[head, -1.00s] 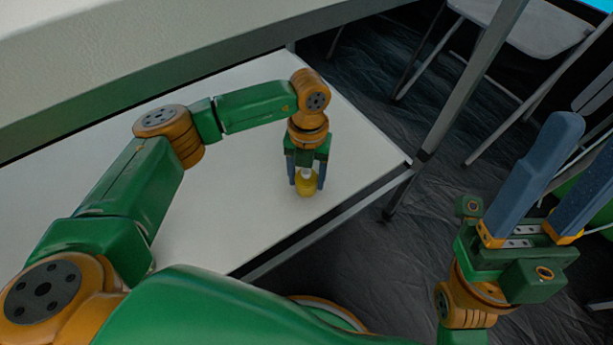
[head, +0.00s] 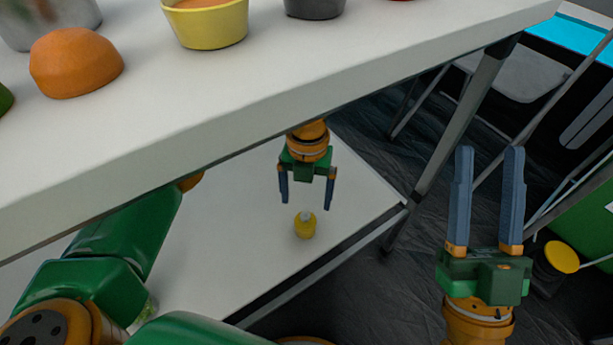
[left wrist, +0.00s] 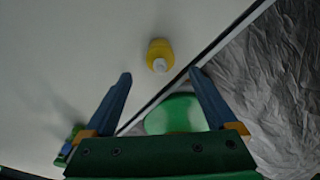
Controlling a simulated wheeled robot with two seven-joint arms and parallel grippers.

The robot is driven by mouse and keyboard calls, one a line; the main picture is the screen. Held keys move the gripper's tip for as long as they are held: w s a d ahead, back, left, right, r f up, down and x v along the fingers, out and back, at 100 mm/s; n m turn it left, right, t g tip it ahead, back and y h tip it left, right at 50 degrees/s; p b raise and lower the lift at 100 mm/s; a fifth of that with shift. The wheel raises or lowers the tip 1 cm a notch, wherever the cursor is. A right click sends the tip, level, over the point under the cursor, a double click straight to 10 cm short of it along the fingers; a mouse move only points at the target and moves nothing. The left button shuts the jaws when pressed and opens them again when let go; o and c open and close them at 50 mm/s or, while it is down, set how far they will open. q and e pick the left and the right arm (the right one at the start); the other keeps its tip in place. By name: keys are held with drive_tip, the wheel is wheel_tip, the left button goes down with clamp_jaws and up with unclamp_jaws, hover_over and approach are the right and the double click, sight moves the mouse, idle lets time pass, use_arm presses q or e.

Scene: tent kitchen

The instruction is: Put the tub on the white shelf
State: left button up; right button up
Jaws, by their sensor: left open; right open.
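The tub, a small yellow container with a pale top (head: 305,225), stands upright on the white lower shelf (head: 215,255) near its front edge. It also shows in the left wrist view (left wrist: 160,55), beyond the fingertips. My left gripper (head: 306,206) is open and empty above the tub, apart from it, with its fingers pointing down. In the left wrist view my left gripper (left wrist: 160,77) has its fingers spread wide. My right gripper (head: 489,150) is open and empty at the right, fingers pointing up, away from the shelf.
The white upper tabletop (head: 330,85) overhangs the shelf and hides part of my left arm. On it stand a yellow bowl (head: 212,28), an orange rounded thing (head: 75,65) and a dark pot (head: 315,8). A grey table leg (head: 465,115) rises at the right. Free shelf surface surrounds the tub.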

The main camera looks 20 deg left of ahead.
use_arm(q)
drive_tip(key=r, duration=0.2)
drive_tip(key=r+p, duration=0.1)
drive_tip(key=shift+w+r, duration=0.2)
drive_tip(key=shift+r, duration=0.2)
use_arm(e)
drive_tip(key=w+f+m+g+h, duration=0.1)
drive_tip(key=w+f+g+h, duration=0.2)
drive_tip(key=w+f+g, duration=0.2)
wheel_tip(320, 180, down, 4)
drive_tip(key=shift+r, duration=0.2)
drive_tip(key=shift+d, duration=0.1)
